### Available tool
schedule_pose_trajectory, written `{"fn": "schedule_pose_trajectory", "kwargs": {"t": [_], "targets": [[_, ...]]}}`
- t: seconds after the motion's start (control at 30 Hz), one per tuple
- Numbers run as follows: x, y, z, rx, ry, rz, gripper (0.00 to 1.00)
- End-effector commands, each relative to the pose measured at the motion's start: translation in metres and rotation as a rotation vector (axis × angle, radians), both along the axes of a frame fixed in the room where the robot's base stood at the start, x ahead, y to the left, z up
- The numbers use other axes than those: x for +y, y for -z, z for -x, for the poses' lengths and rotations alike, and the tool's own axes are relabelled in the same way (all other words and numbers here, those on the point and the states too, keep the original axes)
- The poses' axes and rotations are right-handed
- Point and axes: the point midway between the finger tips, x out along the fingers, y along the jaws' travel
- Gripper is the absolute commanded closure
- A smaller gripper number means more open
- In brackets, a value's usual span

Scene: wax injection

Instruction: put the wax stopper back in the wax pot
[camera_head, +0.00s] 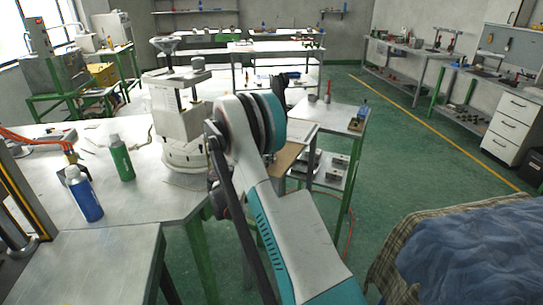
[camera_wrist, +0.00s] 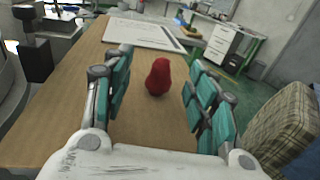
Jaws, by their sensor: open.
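A red, rounded, pear-shaped object (camera_wrist: 158,78), which looks like the wax stopper, stands on a brown wooden tabletop (camera_wrist: 65,125) in the wrist view. My gripper (camera_wrist: 161,61) is open, with one teal-padded finger on each side of the red object and visible gaps between. Whether the object is at fingertip depth I cannot tell. In the head view my arm hides most of this spot, and the red object does not show. A white machine (camera_head: 178,125) with a round base stands left of my arm; it may be the wax pot, but I cannot tell.
A blue bottle (camera_head: 84,195) and a green bottle (camera_head: 121,159) stand on the metal table (camera_head: 150,203) at left. A white sheet or board (camera_wrist: 143,34) lies beyond the red object. A cloth-covered surface (camera_head: 400,250) is at right. Green floor is open between the benches.

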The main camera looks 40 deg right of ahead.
Motion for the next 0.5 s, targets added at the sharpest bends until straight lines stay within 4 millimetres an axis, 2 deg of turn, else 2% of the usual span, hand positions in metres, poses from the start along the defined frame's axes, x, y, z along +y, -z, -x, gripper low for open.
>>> {"fn": "schedule_pose_trajectory", "kwargs": {"t": [0.33,0.5], "targets": [[-0.042,0.006,-0.006,0.000,0.003,0.000,0.47],[-0.050,0.005,-0.008,0.000,0.001,0.000,0.47]]}}
